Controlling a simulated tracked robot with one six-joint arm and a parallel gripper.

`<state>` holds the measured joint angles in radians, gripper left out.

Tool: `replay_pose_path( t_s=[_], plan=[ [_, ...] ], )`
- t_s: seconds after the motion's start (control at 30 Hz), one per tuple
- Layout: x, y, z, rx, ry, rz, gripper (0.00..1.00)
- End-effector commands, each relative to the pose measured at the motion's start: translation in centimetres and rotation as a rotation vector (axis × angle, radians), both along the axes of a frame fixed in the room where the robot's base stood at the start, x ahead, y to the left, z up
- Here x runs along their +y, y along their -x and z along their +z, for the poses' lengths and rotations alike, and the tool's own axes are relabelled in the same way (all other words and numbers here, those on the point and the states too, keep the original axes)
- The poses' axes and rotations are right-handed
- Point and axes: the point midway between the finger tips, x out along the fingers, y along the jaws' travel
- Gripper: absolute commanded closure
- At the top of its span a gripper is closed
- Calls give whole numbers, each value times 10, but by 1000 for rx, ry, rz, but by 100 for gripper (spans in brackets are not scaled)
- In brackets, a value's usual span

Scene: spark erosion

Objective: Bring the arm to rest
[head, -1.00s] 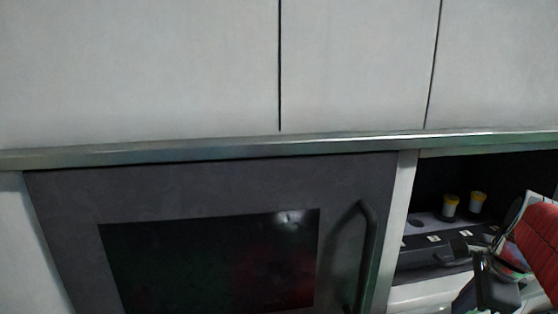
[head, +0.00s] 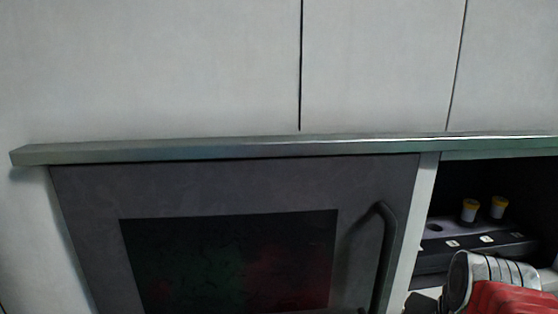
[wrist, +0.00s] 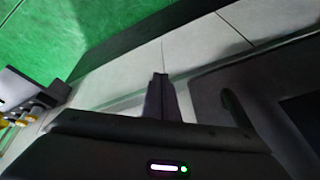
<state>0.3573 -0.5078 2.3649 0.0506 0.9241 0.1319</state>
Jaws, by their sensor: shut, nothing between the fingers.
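My gripper (wrist: 160,80) shows in the wrist view, its dark fingers together at the centre with nothing between them. It is apart from the machine's pale panels and dark door behind it. In the head view, part of my arm, red with a silver ribbed section, shows at the lower right; the fingers cannot be made out there.
A dark door (head: 80,200) with a black window and a bar handle (head: 388,255) fills the lower middle. A metal ledge (head: 200,148) runs above. Green floor (wrist: 60,40) shows in the wrist view.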

Motion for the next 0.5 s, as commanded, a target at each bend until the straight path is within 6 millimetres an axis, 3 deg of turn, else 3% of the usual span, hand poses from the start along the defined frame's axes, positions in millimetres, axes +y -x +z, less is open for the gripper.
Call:
replay_pose_path(
  t_s=[0.2,0.5],
  plan=[
    [40,15,-4,-22,90,255,100],
    [87,30,0,-85,125,427,100]
  ],
)
